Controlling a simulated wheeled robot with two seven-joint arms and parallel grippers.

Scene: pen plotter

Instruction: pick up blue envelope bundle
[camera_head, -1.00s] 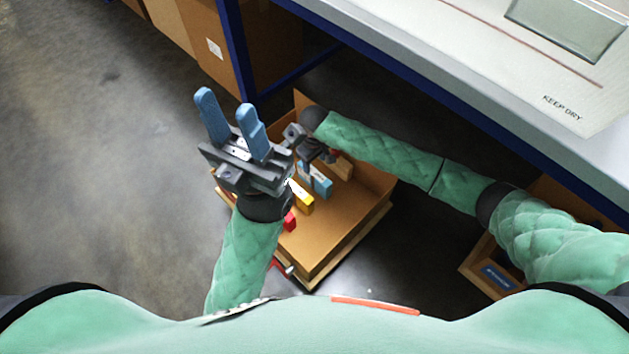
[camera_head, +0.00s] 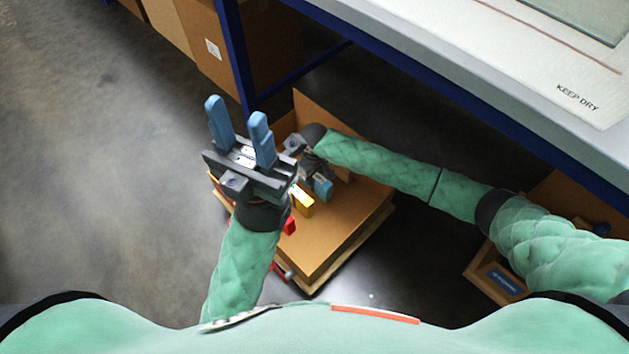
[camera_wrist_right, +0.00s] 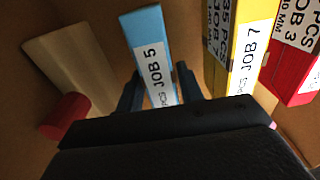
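The blue envelope bundle (camera_wrist_right: 148,45), labelled JOB 5, stands upright in the cardboard box. In the head view its top (camera_head: 323,188) shows just below my right gripper (camera_head: 316,172). In the right wrist view my right gripper (camera_wrist_right: 159,90) has one finger on each side of the bundle. A small gap seems to show at the right finger, so it looks open around the bundle; contact on the left side is unclear. My left gripper (camera_head: 239,115) is raised above the box's left side, open and empty, fingers pointing up in the picture.
A yellow bundle (camera_wrist_right: 252,45) labelled JOB 7 and a red bundle (camera_wrist_right: 292,72) labelled JOB 3 stand right of the blue one. A pale wooden block (camera_wrist_right: 68,65) and a red cylinder (camera_wrist_right: 66,115) are at left. The workbench (camera_head: 480,75) overhangs beyond the box (camera_head: 335,225).

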